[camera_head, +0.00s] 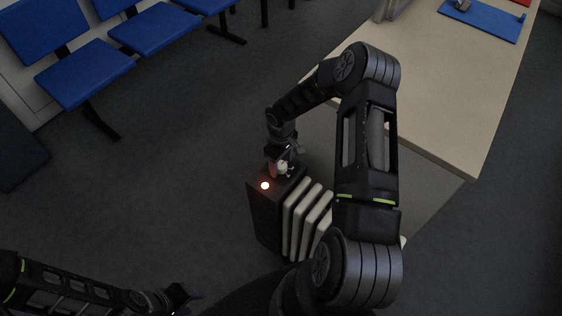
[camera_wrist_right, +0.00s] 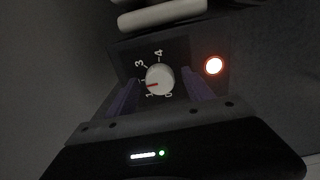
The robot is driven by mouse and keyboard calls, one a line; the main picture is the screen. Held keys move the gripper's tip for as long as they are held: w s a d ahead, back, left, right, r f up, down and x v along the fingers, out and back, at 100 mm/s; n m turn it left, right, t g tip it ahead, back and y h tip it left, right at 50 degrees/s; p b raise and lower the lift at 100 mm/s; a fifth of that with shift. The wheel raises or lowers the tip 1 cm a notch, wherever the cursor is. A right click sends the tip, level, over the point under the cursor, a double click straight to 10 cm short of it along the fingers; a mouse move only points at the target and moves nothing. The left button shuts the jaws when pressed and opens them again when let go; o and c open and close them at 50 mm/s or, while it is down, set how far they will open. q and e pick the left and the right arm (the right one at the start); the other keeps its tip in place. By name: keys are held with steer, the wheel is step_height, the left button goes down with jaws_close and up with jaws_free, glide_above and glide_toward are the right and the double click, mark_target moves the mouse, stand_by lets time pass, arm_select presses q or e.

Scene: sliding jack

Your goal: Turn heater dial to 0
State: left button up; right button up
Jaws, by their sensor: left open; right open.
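The heater (camera_head: 264,215) stands on the floor with a dark control end and pale fins. Its dial (camera_wrist_right: 160,80) is a round white knob with a red mark. In the right wrist view the mark points left, near the 1; the 0, 3 and 4 also show. My right gripper (camera_wrist_right: 159,77) is open, with one purple finger on each side of the dial; I cannot tell whether they touch it. In the head view the right gripper (camera_head: 280,168) is over the heater's top. My left gripper (camera_head: 182,298) is open at the bottom edge, away from the heater.
A lit orange-red lamp (camera_wrist_right: 214,65) sits beside the dial. Blue chairs (camera_head: 85,72) line the upper left. The floor left of the heater is clear.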

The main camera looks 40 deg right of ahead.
steer(key=shift+c, duration=0.4)
jaws_close()
